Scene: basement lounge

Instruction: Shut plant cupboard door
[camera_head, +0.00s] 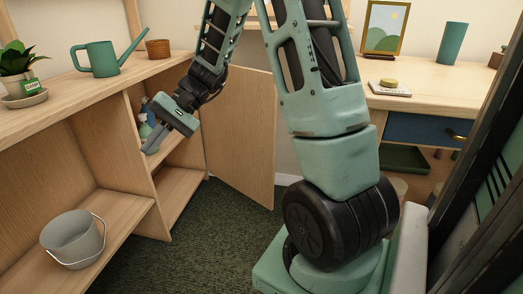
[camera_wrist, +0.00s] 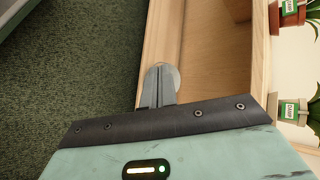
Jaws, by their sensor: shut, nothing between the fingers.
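The plant cupboard (camera_head: 147,202) is pale wood and stands along the left in the head view. Its door (camera_head: 243,140), a plain wooden panel, stands wide open at the far end of the cupboard. My gripper (camera_head: 149,145) is shut and empty in front of the open compartment, to the left of the door and apart from it. In the wrist view, the closed fingers (camera_wrist: 158,90) point along the cupboard's pale front edge (camera_wrist: 155,40). The door is not clearly seen there. My arm hides part of the door's upper left.
A potted plant (camera_head: 17,65), a green watering can (camera_head: 102,59) and a terracotta pot (camera_head: 158,48) stand on top. A grey bucket (camera_head: 70,238) sits on the lower shelf. A desk (camera_head: 440,107) stands right. Dark green carpet (camera_head: 200,240) lies clear before the cupboard.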

